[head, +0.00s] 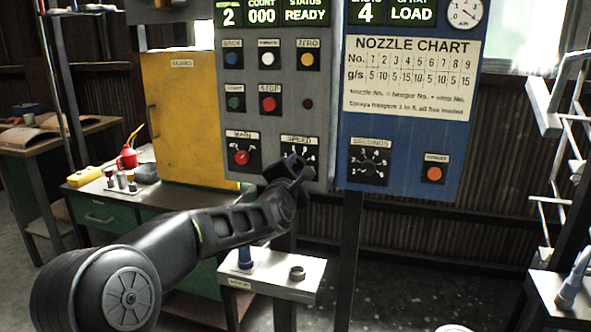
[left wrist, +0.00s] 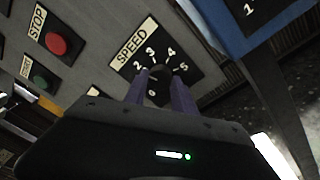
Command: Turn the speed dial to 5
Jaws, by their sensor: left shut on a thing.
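The speed dial (head: 311,150) is on the lower right of the grey control panel in the head view, partly covered by my left gripper (head: 290,168). In the left wrist view the dial's black plate with white numbers shows under the SPEED label (left wrist: 132,45). The dial's dark knob (left wrist: 158,88) sits between the two fingers of my left gripper (left wrist: 160,92), which is shut on it. The numbers 2, 3, 4 and 5 can be read around it. I cannot tell which number the knob points to. My right gripper is not in view.
The red MAIN knob (head: 242,157) is left of the speed dial. The red STOP button (head: 268,104) is above it. The blue panel with the SECONDS dial (head: 370,166) stands close on the right. A small shelf (head: 272,285) is below.

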